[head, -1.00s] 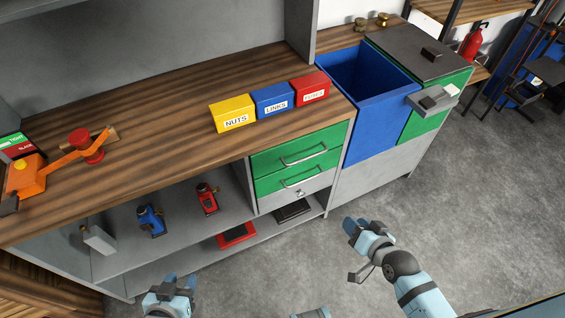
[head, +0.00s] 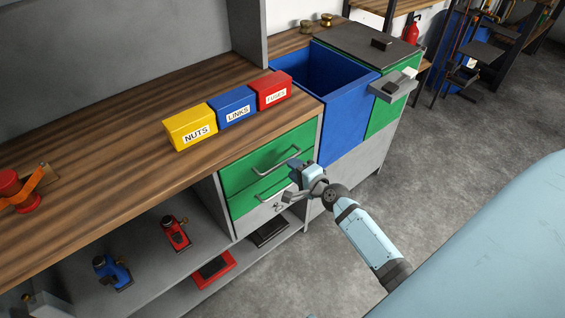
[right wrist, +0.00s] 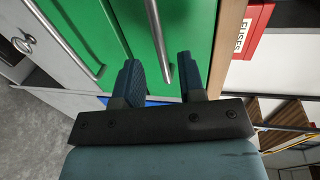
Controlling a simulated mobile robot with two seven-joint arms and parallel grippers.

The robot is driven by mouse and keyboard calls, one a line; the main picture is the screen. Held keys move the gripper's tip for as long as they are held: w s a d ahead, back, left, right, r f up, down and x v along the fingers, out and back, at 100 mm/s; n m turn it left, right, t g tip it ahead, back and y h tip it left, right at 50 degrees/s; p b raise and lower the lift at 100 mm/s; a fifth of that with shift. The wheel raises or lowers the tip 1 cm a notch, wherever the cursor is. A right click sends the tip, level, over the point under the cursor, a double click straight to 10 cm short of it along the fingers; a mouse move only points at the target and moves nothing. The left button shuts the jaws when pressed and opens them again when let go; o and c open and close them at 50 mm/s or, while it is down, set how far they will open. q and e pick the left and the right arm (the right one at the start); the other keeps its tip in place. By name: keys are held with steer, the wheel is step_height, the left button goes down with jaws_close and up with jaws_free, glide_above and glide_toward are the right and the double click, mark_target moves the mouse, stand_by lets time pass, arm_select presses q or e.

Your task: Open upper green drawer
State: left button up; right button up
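The upper green drawer (head: 252,167) is under the wooden worktop and looks closed. Its curved metal handle (head: 279,162) is on its front. My right gripper (head: 298,173) is in front of the drawer, near the right end of that handle. In the right wrist view the gripper (right wrist: 158,65) is open, and the upper handle (right wrist: 156,38) shows between its two fingers in the picture. I cannot tell whether they touch. The upper drawer (right wrist: 188,30) fills the area behind them. My left gripper is out of view.
A lower green drawer (head: 242,200) with its own handle sits just below. Yellow (head: 190,127), blue (head: 232,106) and red (head: 270,90) bins stand on the worktop above. A blue open bin (head: 343,115) is to the right. Grey floor in front is clear.

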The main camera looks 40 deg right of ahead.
mark_target(284, 161)
steer(key=x, duration=0.5)
steer(key=shift+w+a, duration=0.1)
steer(key=shift+w, duration=0.15)
jaws_close()
